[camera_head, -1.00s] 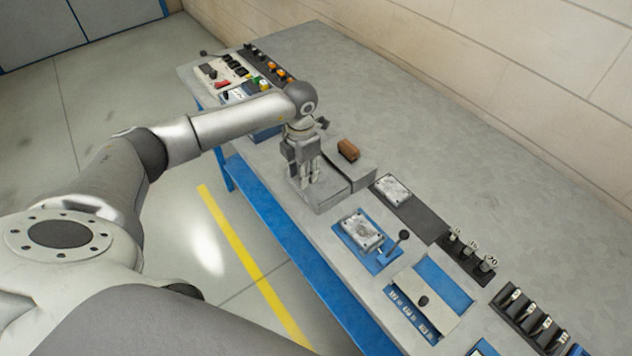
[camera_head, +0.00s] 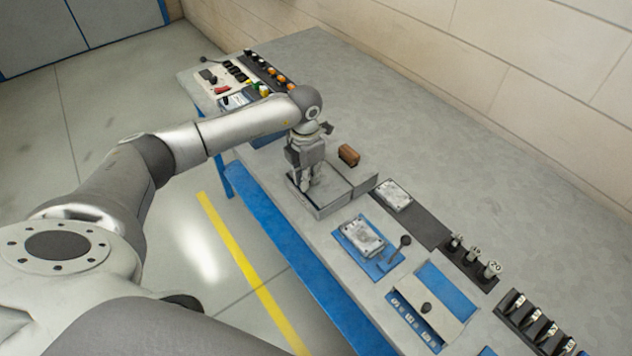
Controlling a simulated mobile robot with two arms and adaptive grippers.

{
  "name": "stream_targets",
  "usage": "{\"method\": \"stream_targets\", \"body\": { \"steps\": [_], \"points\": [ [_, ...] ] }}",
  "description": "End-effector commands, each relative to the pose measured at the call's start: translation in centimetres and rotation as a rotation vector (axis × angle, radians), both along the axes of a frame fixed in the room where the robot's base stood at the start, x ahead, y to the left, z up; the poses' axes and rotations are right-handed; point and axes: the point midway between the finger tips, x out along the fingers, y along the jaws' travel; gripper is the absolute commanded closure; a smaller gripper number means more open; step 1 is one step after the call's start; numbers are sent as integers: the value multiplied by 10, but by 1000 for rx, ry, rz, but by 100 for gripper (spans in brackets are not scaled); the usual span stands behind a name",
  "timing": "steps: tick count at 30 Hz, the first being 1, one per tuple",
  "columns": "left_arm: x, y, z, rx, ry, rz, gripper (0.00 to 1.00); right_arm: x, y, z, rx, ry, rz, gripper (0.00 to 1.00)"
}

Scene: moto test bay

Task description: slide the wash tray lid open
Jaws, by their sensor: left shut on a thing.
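The grey wash tray (camera_head: 324,211) stands at the front edge of the bench, left of the middle of the bench. Its flat grey lid (camera_head: 338,187) lies level on its top, and a darker seam runs across it. My left gripper (camera_head: 308,186) points down over the left part of the tray. Its fingers are close together, shut on the lid's grip, which they mostly hide. How far the lid covers the tray is hard to tell behind the gripper. My right gripper is not in view.
A brown block (camera_head: 348,155) sits just behind the tray. A control panel (camera_head: 232,73) is at the far left end. To the right are a metal part on a blue plate (camera_head: 362,238), a dark mat (camera_head: 420,228) and a black-knobbed cover (camera_head: 418,312). The back of the bench is clear.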

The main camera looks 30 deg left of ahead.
Motion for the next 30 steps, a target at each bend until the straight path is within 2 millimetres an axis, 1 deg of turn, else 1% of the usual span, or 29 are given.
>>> {"method": "stream_targets", "body": {
  "steps": [1,30],
  "points": [
    [5,-2,-2,0,-3,0,100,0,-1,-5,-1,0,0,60],
    [67,-27,-2,0,-2,1,100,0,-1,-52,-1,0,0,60]
  ]
}}
